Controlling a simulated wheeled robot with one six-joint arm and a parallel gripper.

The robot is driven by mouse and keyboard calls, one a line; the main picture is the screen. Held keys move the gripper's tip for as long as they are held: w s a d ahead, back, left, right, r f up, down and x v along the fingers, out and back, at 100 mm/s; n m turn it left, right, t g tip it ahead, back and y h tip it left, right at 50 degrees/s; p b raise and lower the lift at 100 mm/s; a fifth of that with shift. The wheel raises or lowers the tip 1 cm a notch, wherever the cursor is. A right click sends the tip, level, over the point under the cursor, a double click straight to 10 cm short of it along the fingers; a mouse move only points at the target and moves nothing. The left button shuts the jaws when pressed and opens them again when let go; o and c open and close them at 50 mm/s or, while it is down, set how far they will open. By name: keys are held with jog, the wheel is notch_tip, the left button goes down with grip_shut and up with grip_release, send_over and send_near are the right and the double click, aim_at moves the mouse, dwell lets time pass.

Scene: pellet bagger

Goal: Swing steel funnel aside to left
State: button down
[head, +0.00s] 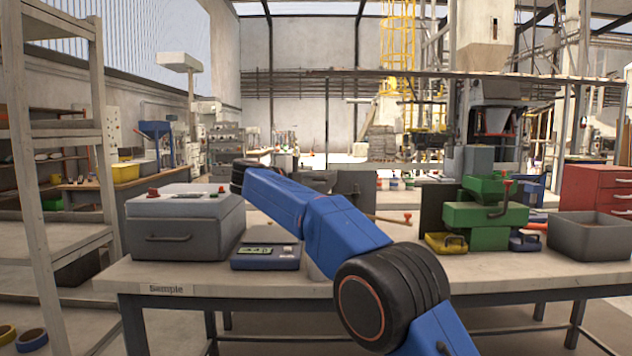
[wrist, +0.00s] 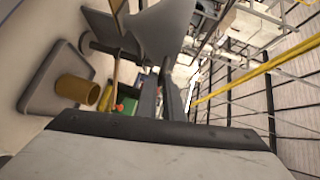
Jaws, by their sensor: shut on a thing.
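My gripper (wrist: 163,72) shows in the wrist view, its two dark fingers closed together at the lower edge of a smooth grey metal shape, which looks like the steel funnel (wrist: 165,28). The exact contact is hard to see. In the head view my blue arm reaches over the bench, and its far end hides the gripper. I cannot make out the funnel there; it is probably behind my arm.
The bench (head: 330,290) carries a grey lidded box (head: 185,235), a blue scale (head: 266,257), a green press (head: 485,225) and a grey bin (head: 590,235). In the wrist view a brass tube (wrist: 78,90) stands on a grey plate (wrist: 45,90).

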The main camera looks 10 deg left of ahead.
jog(key=c, duration=1.9)
grip_release()
jog(key=shift+a, duration=0.15)
jog(key=v, duration=1.7)
jog(key=shift+s, duration=0.15)
